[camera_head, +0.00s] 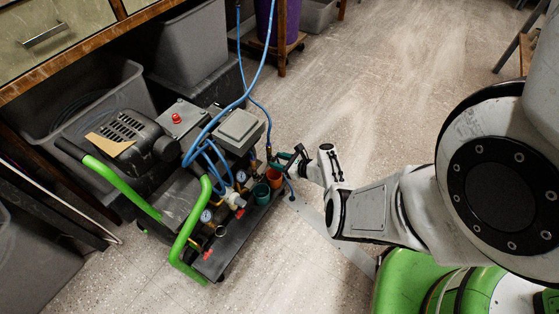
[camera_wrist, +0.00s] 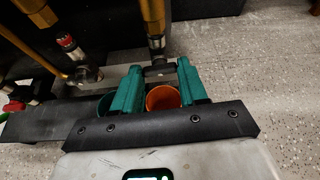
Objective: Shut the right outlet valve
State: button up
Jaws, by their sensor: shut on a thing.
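The compressor (camera_head: 190,170) stands on the floor left of my arm, with blue hoses and gauges at its front. The right outlet valve (camera_wrist: 155,42) shows in the wrist view as an upright brass fitting with a dark piece at its lower end. My gripper (camera_wrist: 160,70) has its teal fingers on either side of that dark piece, shut on it. It is the valve's handle, as far as I can tell; its exact angle is unclear. In the head view my gripper (camera_head: 284,158) reaches the compressor's right end, and the valve is mostly hidden there.
An orange cup (camera_wrist: 162,98) and a green cup (camera_wrist: 104,104) sit just below my fingers. Another fitting with a red part (camera_wrist: 68,42) is to the left. Green handle rails (camera_head: 190,228) stand at the front. Open floor (camera_head: 400,60) lies behind and right.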

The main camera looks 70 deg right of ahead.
jog(key=shift+m+y, duration=0.3)
jog(key=shift+m, duration=0.1)
dwell(0.3)
jog(key=o, duration=1.1)
jog(key=shift+c, duration=0.2)
jog(key=p+v, duration=0.5)
jog(key=v, duration=0.5)
jog(key=shift+s+r, duration=0.15)
jog(key=shift+s, duration=0.25)
jog(key=shift+a, duration=0.15)
